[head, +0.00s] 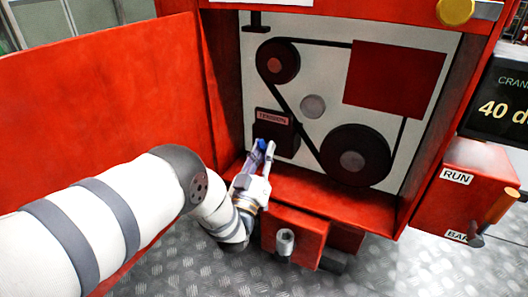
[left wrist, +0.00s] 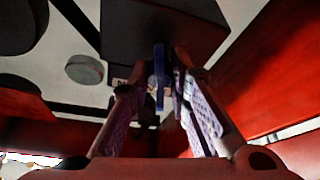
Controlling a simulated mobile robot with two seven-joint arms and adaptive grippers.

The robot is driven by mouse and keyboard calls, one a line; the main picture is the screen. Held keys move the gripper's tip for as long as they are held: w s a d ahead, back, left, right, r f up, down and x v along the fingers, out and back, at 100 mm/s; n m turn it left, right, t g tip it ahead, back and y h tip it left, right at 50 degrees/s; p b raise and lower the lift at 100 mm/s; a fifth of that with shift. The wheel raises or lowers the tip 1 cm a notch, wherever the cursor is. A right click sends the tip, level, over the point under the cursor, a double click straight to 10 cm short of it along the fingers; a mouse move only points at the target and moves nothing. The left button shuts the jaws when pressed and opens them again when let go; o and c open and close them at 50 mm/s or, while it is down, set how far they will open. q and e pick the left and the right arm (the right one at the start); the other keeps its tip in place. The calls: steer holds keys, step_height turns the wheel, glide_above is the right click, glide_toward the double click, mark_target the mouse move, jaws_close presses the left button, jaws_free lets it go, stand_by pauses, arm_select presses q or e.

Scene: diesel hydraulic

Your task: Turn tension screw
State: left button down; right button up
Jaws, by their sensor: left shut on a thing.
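The tension block (head: 284,138) is a dark box on the white back panel of the open red cabinet, with a red label reading TENSION (head: 272,117). A small blue piece (head: 262,145), seemingly the tension screw, sits low at the front of it. My left gripper (head: 266,150) is at this block, shut on the blue piece. In the left wrist view the blue piece (left wrist: 159,78) shows between the two fingertips of my left gripper (left wrist: 166,90), under the dark block (left wrist: 160,30). Most of the screw is hidden by the fingers. My right gripper is not in view.
A red plate (head: 394,78) covers the belt's upper right. The open red door (head: 105,125) stands left. A RUN/BAR box (head: 470,190) with a lever is at right.

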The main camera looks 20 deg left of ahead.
arm_select(q)
steer(key=c, duration=1.5)
jaws_free()
steer(key=v, duration=1.2)
